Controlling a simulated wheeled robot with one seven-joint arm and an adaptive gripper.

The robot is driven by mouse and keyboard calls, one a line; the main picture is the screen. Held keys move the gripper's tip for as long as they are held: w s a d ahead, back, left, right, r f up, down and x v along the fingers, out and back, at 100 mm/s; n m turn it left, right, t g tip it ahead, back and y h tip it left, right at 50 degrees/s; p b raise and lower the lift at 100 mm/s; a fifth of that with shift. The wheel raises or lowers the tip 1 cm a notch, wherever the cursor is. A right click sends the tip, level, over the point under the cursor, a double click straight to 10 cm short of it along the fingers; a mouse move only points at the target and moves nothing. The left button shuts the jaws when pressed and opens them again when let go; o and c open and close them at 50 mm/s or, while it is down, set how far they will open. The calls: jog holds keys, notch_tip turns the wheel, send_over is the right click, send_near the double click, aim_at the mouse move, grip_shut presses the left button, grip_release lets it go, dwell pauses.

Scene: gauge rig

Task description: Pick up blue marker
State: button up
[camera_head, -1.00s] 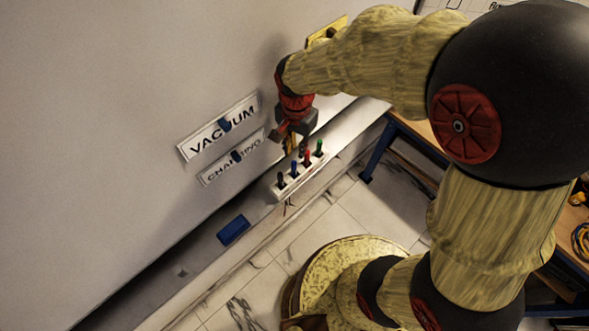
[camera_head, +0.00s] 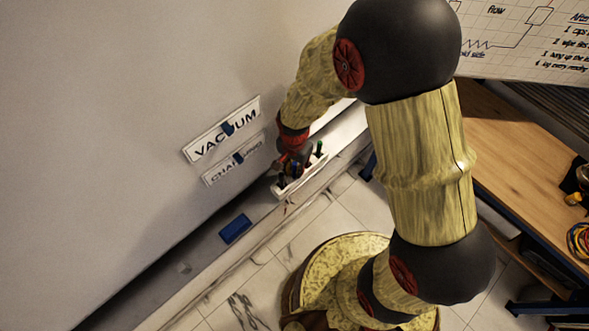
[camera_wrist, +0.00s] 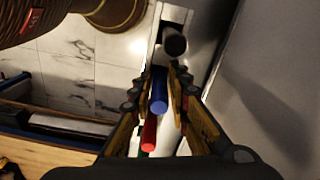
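The blue marker (camera_wrist: 159,92) stands in the marker holder (camera_wrist: 175,14) between the black marker (camera_wrist: 175,42) and the red marker (camera_wrist: 149,132). My gripper (camera_wrist: 163,72) is open, with one finger on each side of the blue marker; a gap shows on its right, and whether the left finger touches it I cannot tell. In the head view my gripper (camera_head: 292,168) is down at the holder (camera_head: 314,174) and hides most of the blue and red markers. The black marker (camera_head: 281,183) and green marker (camera_head: 319,148) show on either side of it.
The whiteboard (camera_head: 110,90) rises right behind the holder, with VACUUM (camera_head: 222,130) and CHARGING (camera_head: 234,159) labels. A blue eraser (camera_head: 235,229) lies on the ledge at left. A wooden workbench (camera_head: 520,150) stands at right.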

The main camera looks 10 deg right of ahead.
jog(key=c, duration=0.3)
grip_shut()
